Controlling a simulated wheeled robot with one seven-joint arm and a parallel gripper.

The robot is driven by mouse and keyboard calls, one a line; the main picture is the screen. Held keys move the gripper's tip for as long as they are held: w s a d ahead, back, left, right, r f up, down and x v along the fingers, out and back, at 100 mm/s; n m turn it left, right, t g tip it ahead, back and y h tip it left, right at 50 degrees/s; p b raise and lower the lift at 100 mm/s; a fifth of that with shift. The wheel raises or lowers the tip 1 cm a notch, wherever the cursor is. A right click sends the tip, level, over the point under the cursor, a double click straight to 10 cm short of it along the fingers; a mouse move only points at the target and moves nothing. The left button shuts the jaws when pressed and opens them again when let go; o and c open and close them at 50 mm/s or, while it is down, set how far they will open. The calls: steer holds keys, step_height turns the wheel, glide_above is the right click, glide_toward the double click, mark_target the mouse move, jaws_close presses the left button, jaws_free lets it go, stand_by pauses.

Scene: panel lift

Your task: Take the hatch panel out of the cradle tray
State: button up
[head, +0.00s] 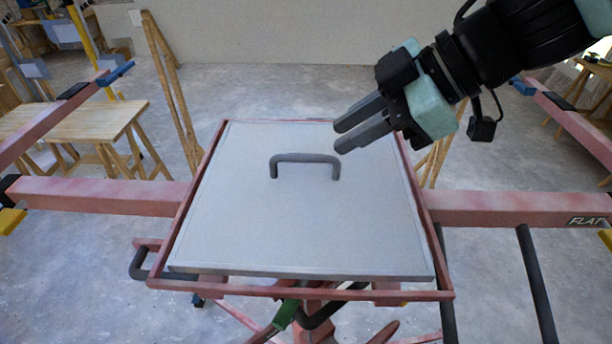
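The hatch panel (300,225) is a flat light grey square plate. It lies in the cradle tray (300,291), a shallow reddish-pink frame whose rim shows on all sides of it. My gripper (342,135) reaches in from the upper right, above the far right part of the panel. Its two grey fingers point left and downward, to the right of the handle and apart from it. A narrow gap shows between the fingers, with nothing seen in it.
Pink beams (100,195) run out left and right from the tray, the right one marked FLAT. Dark bars (538,290) stand at the lower right. A wooden workbench (100,120) is at the far left. Open concrete floor surrounds the lift.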

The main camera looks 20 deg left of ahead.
mark_target(307, 156)
steer(key=x, duration=0.3)
steer(key=shift+a+f, duration=0.25)
steer(key=b+x, duration=0.4)
steer(key=b, duration=0.1)
steer(key=shift+d+f, duration=0.1)
steer(key=shift+f, duration=0.2)
steer(key=shift+a+f+b, duration=0.2)
steer(key=shift+a+b, duration=0.25)
steer(key=shift+b, duration=0.05)
steer(key=shift+r, duration=0.1)
jaws_close()
stand_by(0.4)
steer(key=shift+r, duration=0.1)
